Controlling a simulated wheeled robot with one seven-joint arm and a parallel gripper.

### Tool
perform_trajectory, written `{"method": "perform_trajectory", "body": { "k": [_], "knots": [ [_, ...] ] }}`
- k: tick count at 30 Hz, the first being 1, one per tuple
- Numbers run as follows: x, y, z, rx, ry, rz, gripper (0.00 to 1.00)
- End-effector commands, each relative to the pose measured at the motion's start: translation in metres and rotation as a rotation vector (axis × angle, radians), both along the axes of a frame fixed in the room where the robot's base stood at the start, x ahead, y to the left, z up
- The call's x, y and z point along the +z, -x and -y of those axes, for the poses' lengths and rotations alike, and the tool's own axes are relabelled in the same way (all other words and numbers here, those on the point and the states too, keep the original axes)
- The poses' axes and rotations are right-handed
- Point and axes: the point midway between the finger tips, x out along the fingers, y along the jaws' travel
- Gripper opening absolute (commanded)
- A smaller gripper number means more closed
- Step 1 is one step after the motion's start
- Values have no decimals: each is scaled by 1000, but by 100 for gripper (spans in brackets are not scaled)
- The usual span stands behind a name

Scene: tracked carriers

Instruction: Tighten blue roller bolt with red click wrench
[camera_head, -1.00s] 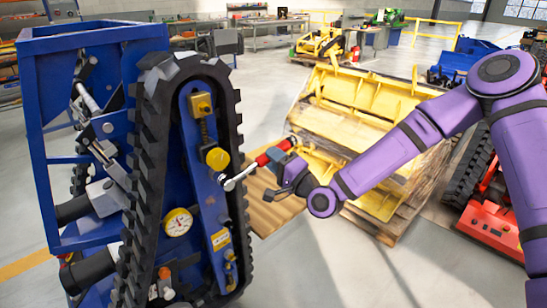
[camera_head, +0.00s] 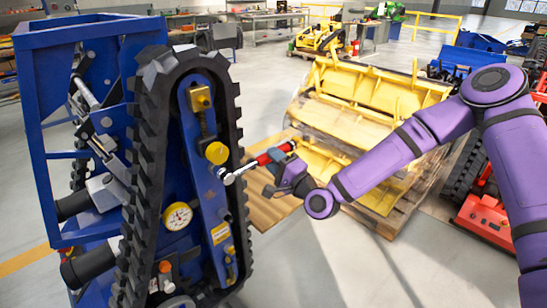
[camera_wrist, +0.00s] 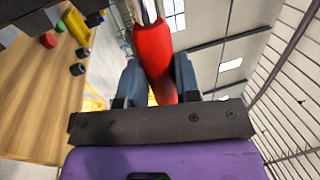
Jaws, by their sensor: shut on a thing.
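The blue tracked carrier (camera_head: 85,42) stands at the left of the head view, with a black rubber track around its blue side frame (camera_head: 208,150). The click wrench (camera_head: 268,157) has a red handle and a silver head (camera_head: 229,178). Its head is at the side frame, below a yellow round cap (camera_head: 216,153). The roller bolt itself is hidden or too small to make out there, so I cannot tell whether the head is seated. My gripper (camera_head: 280,162) is shut on the red handle, which also lies between both fingers in the wrist view (camera_wrist: 154,58).
A large yellow machine part (camera_head: 370,88) lies on a wooden pallet (camera_head: 400,212) behind my arm. A red tracked machine (camera_head: 488,215) stands at the right. A wooden surface (camera_wrist: 50,105) with small parts shows in the wrist view. The floor in front is clear.

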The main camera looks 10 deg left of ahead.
Motion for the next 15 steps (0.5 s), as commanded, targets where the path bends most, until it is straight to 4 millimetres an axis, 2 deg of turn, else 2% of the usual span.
{"method": "perform_trajectory", "body": {
  "k": [8,15],
  "knots": [
    [0,0,0,0,-4,-3,0],
    [-9,1,-1,1,-44,-51,0]
  ]
}}
